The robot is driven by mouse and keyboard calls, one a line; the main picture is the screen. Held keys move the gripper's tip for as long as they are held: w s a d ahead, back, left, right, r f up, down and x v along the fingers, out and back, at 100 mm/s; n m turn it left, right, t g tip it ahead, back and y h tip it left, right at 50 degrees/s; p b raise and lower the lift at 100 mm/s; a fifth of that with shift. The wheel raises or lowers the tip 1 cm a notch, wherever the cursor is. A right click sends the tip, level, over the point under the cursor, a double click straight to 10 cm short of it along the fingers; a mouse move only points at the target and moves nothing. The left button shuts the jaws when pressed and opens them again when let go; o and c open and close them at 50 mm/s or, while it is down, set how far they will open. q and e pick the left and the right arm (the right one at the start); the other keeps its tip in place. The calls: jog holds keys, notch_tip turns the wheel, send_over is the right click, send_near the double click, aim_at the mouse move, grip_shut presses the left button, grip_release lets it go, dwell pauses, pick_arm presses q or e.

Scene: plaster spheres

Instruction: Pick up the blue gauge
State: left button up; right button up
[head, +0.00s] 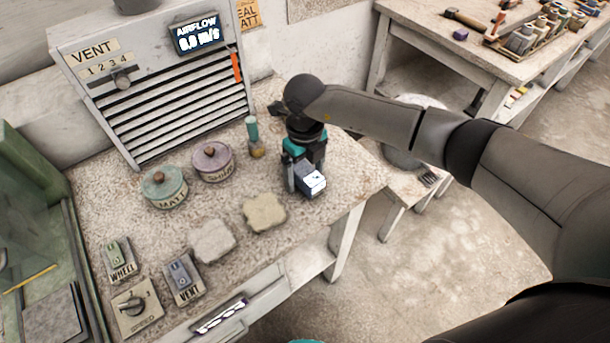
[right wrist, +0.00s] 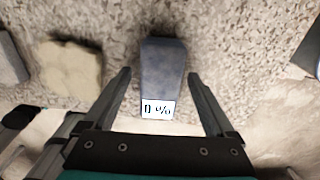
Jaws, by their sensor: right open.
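The blue gauge (head: 309,178) is a small dark blue block with a white display, near the right end of the speckled workbench. In the right wrist view the gauge (right wrist: 163,68) lies on the bench top, its display reading "0 %" toward the gripper's base. My right gripper (head: 300,186) points down over it. In the right wrist view the open fingers of the right gripper (right wrist: 159,76) stand on either side of the gauge, with a visible gap on both sides. The gripper partly hides the gauge in the head view. My left gripper does not show.
A pale lump (head: 264,213) lies close by on the left. Switch boxes (head: 183,281) sit front left. The vent cabinet (head: 165,90) rises behind.

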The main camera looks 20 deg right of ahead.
grip_shut()
dwell(0.7)
